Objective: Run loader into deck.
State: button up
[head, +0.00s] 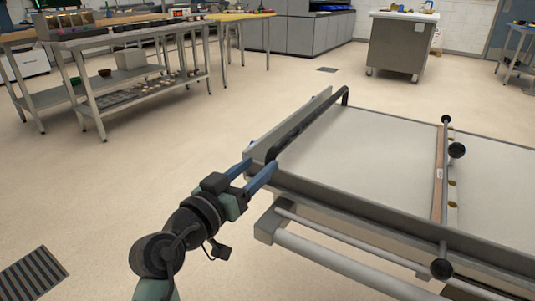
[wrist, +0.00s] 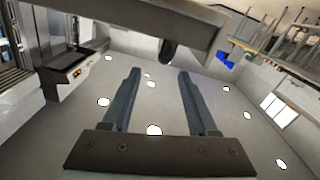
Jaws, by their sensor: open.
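The loader (head: 350,150) is a flat, pale bed with grey metal side rails, on the right of the head view. A black handle bar (head: 308,125) runs along its left end. A wooden crossbar (head: 439,180) with black knobs lies across the bed. My gripper (head: 263,168) is open at the near end of the handle, its blue fingers apart. In the wrist view, the handle's dark end (wrist: 168,52) shows just past and between the two fingertips, below a grey rail (wrist: 130,18). I cannot tell whether the fingers touch it. No oven deck opening is clearly visible.
A steel worktable (head: 130,40) with a lower shelf stands at the back left. A grey cabinet (head: 398,45) stands at the back right. A floor grate (head: 32,275) lies at the lower left. The floor between the worktable and the loader is clear.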

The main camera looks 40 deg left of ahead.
aim_at(285, 143)
jog(key=shift+a+f, duration=0.35)
jog(key=shift+f, duration=0.15)
jog(key=shift+w+a, duration=0.1)
jog(key=shift+w, duration=0.1)
jog(key=b+x, duration=0.4)
jog(key=x, duration=0.8)
jog(key=shift+w+r, duration=0.1)
grip_shut()
dwell(0.5)
